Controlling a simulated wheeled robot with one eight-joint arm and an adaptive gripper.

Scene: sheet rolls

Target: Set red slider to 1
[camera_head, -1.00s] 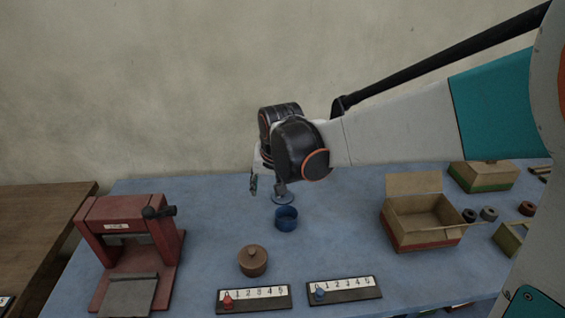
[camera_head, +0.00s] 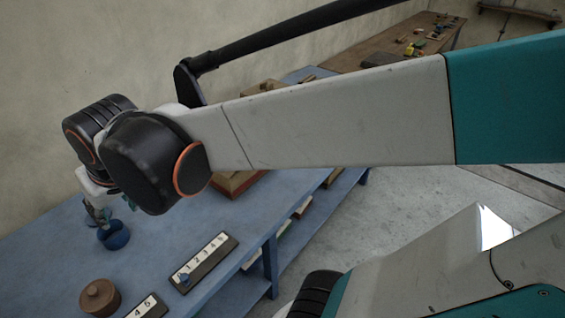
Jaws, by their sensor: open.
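The red slider's scale board (camera_head: 150,309) is cut off by the bottom edge. Only its end with 4 and 5 shows, and its red knob is out of view. The blue slider's board (camera_head: 205,264) lies to its right, with its blue knob (camera_head: 184,279) at the low end of the scale. My gripper (camera_head: 101,218) points down at the left, beyond both boards and apart from them. It is open, small and partly hidden by my wrist. It overlaps a blue cup (camera_head: 114,239) in the picture; I cannot tell whether they touch.
A brown lidded pot (camera_head: 99,298) stands left of the boards on the blue table (camera_head: 60,260). My arm hides most of an open box (camera_head: 238,184) farther back. A wooden table (camera_head: 400,50) with small objects stands at the far right.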

